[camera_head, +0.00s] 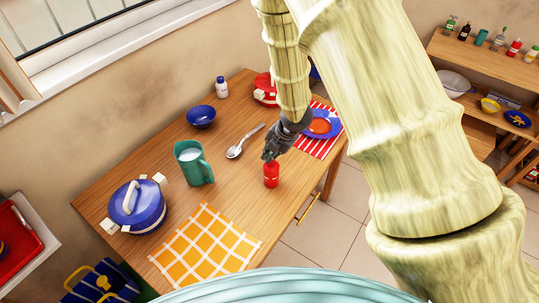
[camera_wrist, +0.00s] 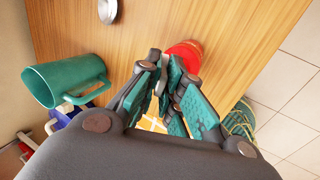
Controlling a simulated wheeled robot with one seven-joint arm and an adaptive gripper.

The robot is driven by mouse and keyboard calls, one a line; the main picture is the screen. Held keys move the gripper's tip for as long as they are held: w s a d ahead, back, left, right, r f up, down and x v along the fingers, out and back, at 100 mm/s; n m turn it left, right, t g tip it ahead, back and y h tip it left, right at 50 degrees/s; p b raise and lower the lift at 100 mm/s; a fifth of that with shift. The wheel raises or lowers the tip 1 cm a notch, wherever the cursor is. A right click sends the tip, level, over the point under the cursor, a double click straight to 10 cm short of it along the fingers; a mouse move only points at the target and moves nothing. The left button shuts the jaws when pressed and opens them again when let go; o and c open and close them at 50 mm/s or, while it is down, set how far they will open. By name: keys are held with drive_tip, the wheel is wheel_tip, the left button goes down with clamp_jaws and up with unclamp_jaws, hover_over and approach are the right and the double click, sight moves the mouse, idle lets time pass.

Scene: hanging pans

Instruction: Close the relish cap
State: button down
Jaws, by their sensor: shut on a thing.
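The red relish bottle (camera_head: 271,179) stands upright on the wooden table, near its right edge. My gripper (camera_head: 269,157) comes down from above at the bottle's top, with its fingers shut on it. In the wrist view the red bottle (camera_wrist: 187,50) shows partly beyond the fingertips (camera_wrist: 168,68), and the fingers are close together. The cap is hidden by my fingers, so I cannot tell whether it is open or shut.
A green pitcher (camera_head: 192,166) and a spoon (camera_head: 240,145) are left of the bottle. A yellow checked cloth (camera_head: 207,241) lies in front. A blue plate (camera_head: 334,123) on a striped cloth lies behind right. A blue pot (camera_head: 137,207) stands at left.

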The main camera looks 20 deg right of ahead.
sight(278, 167)
drive_tip(key=shift+s+d+f+t+y+b, duration=0.15)
drive_tip(key=shift+s+f+t+y+b, duration=0.25)
drive_tip(key=shift+b, duration=1.85)
drive_tip(key=t+b, duration=0.1)
drive_tip(key=b, duration=0.2)
drive_tip(key=t+y+b, duration=0.1)
drive_tip(key=b, duration=0.3)
drive_tip(key=shift+s+d+f+b, duration=0.3)
drive_tip(key=shift+d+f, duration=0.05)
drive_tip(key=shift+f, duration=0.05)
drive_tip(key=b, duration=0.2)
drive_tip(key=t+y+b, duration=0.1)
drive_tip(key=b, duration=0.1)
drive_tip(key=t+y+b, duration=0.1)
drive_tip(key=b, duration=0.1)
drive_tip(key=shift+s+d+f, duration=0.25)
drive_tip(key=shift+s+f, duration=0.05)
drive_tip(key=shift+s, duration=0.05)
drive_tip(key=shift+d+t+b, duration=0.1)
drive_tip(key=shift+t+b, duration=0.2)
drive_tip(key=shift+b, duration=0.4)
drive_tip(key=shift+s+y+b, duration=0.15)
drive_tip(key=shift+y+b, duration=0.15)
drive_tip(key=shift+b, duration=0.3)
drive_tip(key=c, duration=1.6)
unclamp_jaws()
drive_tip(key=shift+o, duration=0.2)
